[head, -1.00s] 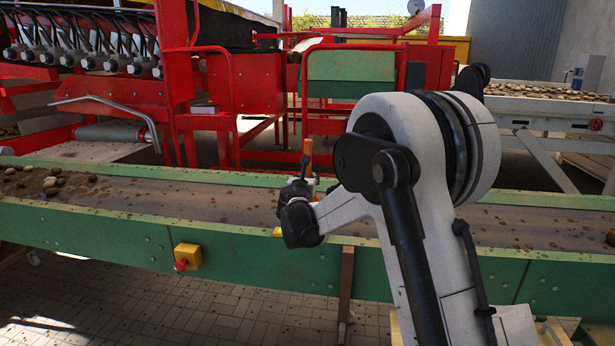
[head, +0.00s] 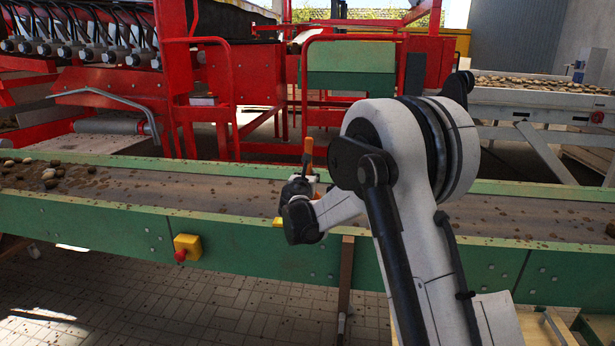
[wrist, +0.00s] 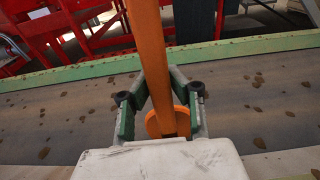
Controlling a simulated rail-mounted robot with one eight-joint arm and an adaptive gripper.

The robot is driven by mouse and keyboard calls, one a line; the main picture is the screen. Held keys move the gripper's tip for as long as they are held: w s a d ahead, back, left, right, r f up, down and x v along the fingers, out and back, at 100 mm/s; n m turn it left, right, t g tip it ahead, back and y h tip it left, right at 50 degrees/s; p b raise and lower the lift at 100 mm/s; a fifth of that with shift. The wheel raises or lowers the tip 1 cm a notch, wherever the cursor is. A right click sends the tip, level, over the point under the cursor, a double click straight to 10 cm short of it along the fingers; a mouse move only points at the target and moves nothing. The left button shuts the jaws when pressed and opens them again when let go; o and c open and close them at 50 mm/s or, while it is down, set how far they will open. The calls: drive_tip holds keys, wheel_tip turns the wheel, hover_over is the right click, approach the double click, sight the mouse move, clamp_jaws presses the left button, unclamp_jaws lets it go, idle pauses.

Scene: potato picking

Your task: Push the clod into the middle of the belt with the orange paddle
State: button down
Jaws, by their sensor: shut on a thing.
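My gripper (head: 299,190) is over the green-sided belt (head: 215,194), partly hidden behind my own arm in the head view. It is shut on the orange paddle (head: 307,152). In the wrist view the paddle (wrist: 158,62) runs upright between the two fingers of my gripper (wrist: 160,98), with a rounded orange part low between them. A small yellow-orange piece shows beside my wrist in the head view; I cannot tell what it belongs to. I cannot pick out the clod among the brown spots on the belt.
Several potatoes or stones (head: 48,174) lie at the belt's left end. A yellow box with a red button (head: 187,247) is on the near belt side. Red machinery (head: 235,75) stands behind the belt. The belt left of my gripper holds mostly flat dirt spots.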

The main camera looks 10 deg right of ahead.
drive_tip(key=shift+r+x, duration=0.65)
drive_tip(key=shift+x, duration=5.1)
wheel_tip(320, 180, up, 6)
drive_tip(key=s+p, duration=0.2)
drive_tip(key=shift+a, duration=0.45)
drive_tip(key=shift+r, duration=0.1)
drive_tip(key=shift+s, duration=0.15)
drive_tip(key=s+d+f+y+p, duration=0.1)
drive_tip(key=s+d+f+p, duration=0.15)
drive_tip(key=s, duration=1.35)
drive_tip(key=s+d+f+p, duration=0.1)
drive_tip(key=s+d+p, duration=0.15)
drive_tip(key=s, duration=1.45)
drive_tip(key=s+f+b, duration=0.3)
drive_tip(key=f+b, duration=0.1)
drive_tip(key=f, duration=0.3)
drive_tip(key=shift+s+a+f+n+b, duration=0.35)
drive_tip(key=shift+s+a+f+n, duration=0.05)
